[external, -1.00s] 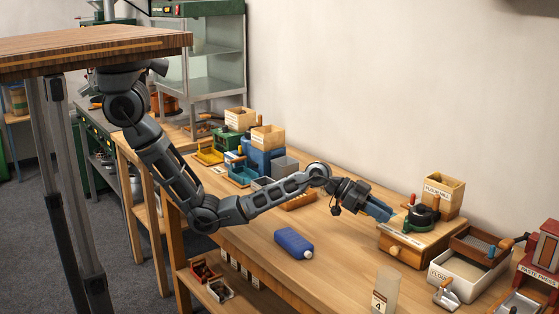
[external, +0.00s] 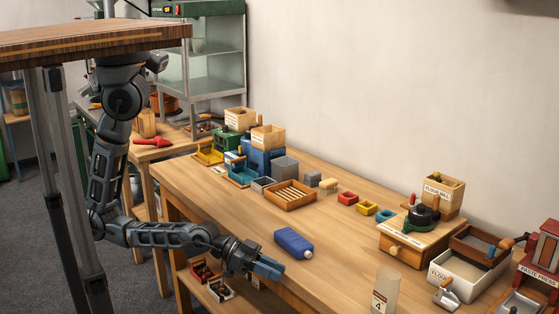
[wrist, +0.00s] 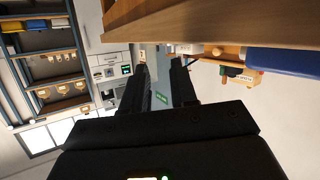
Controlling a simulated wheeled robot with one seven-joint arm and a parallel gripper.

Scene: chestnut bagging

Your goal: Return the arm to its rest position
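My arm (external: 160,235) is bent down at the left, its forearm low and running right toward the bench's front edge. My gripper (external: 270,268) is at that edge, just in front of and to the left of a blue bottle (external: 293,243) lying on the bench top. In the wrist view my gripper's two dark fingers (wrist: 160,68) stand apart with nothing between them. A blue thing, likely the same bottle, shows at the upper right of the wrist view (wrist: 284,61).
The wooden bench (external: 345,235) is close beside my gripper, with a lower shelf (external: 212,290) of small boxes beneath. A numbered clear container (external: 385,292) stands near the front right. A mill (external: 420,225) and flour box (external: 462,275) stand farther right.

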